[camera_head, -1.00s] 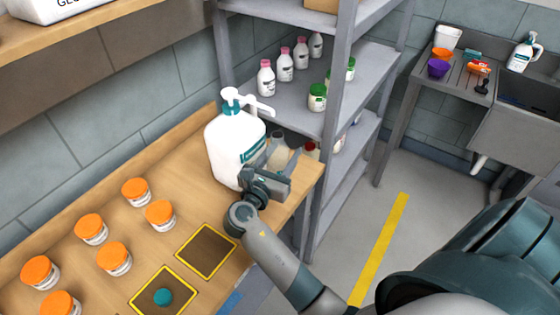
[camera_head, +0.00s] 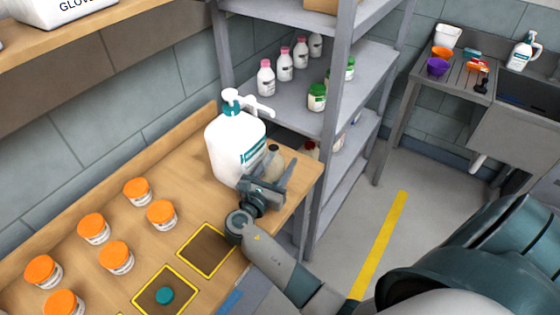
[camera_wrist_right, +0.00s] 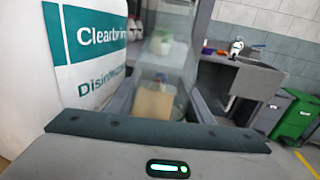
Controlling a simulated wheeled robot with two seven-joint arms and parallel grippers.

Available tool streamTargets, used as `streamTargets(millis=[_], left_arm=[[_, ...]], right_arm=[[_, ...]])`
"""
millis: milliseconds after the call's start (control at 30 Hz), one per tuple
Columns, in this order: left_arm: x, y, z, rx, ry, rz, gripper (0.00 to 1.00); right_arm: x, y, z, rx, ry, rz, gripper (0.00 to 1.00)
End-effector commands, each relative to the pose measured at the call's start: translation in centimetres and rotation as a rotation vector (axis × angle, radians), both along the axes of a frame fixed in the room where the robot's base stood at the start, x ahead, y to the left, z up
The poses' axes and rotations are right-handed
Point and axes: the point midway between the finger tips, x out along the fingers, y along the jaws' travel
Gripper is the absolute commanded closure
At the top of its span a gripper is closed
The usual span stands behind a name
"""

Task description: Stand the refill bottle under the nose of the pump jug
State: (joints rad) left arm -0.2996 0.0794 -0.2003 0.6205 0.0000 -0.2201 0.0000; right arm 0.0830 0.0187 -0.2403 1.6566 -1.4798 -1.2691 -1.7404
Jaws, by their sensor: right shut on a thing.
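The pump jug (camera_head: 228,148) is a large white jug with a teal label and collar. It stands upright near the bench's far right end, and its white nose (camera_head: 262,109) points right. My right gripper (camera_head: 274,176) is shut on the refill bottle (camera_head: 273,161), a small clear bottle, just right of the jug. The bottle looks upright below the nose; its base is hidden by the fingers, so I cannot tell if it touches the bench. The wrist view shows the blurred clear bottle (camera_wrist_right: 163,62) beside the jug's label (camera_wrist_right: 88,45). My left gripper is not in view.
Several orange-lidded jars (camera_head: 116,257) stand on the bench at left. Two yellow-edged dark squares (camera_head: 206,250) lie near its front edge; one holds a teal lid (camera_head: 165,295). A grey shelf rack (camera_head: 335,110) with bottles stands just beyond the bench's right end.

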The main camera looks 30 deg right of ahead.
Motion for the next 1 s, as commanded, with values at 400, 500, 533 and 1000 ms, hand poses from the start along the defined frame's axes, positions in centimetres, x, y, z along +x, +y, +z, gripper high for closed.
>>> streamTargets(millis=[400,500,533,1000], left_arm=[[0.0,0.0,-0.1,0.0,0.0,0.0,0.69],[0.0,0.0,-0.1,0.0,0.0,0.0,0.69],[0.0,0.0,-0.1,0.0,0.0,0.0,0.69],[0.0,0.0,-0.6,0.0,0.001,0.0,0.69]], right_arm=[[0.0,0.0,-0.4,0.001,-0.001,-0.001,0.49],[0.0,0.0,-0.3,0.001,-0.001,-0.001,0.45],[0.0,0.0,-0.3,0.001,-0.001,-0.001,0.45],[-0.6,1.1,-0.2,0.003,-0.001,0.001,0.45]])
